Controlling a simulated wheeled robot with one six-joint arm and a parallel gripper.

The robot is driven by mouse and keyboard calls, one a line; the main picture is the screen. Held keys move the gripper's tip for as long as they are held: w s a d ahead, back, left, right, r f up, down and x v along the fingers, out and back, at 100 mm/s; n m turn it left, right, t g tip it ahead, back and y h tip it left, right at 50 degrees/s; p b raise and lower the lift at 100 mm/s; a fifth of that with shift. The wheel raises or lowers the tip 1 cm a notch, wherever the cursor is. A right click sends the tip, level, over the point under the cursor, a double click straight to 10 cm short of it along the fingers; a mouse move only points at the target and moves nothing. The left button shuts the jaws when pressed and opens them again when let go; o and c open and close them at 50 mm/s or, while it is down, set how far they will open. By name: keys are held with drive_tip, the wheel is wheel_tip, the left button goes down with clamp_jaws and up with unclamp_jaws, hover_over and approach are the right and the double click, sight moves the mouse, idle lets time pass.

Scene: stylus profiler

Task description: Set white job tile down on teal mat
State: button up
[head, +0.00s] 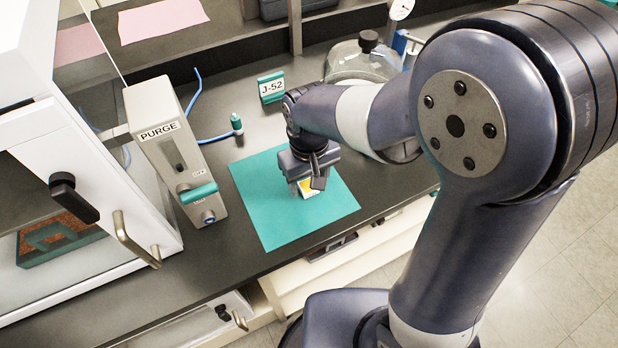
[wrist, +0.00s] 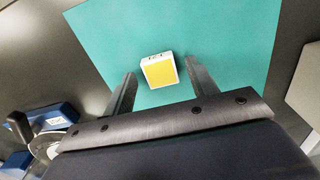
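The white job tile, with a yellow top face, lies on the teal mat (head: 265,215) in the head view, partly hidden by my gripper. In the wrist view the tile (wrist: 160,71) shows whole, on the teal mat (wrist: 235,35). My gripper (head: 309,185) is over the right part of the mat. In the wrist view my gripper (wrist: 160,76) is open, with one finger on each side of the tile and a gap on both sides. Whether the fingertips touch the mat cannot be told.
A PURGE box (head: 175,150) with a teal-handled lever stands left of the mat. A J-52 sign (head: 271,87) and a clear domed cover (head: 362,65) stand behind it. A white cabinet (head: 90,180) is at far left. The bench's front edge runs just before the mat.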

drive_tip(key=shift+r, duration=0.1)
wheel_tip(320, 180, up, 12)
drive_tip(key=shift+p, duration=0.3)
idle(0.3)
drive_tip(key=shift+c, duration=0.3)
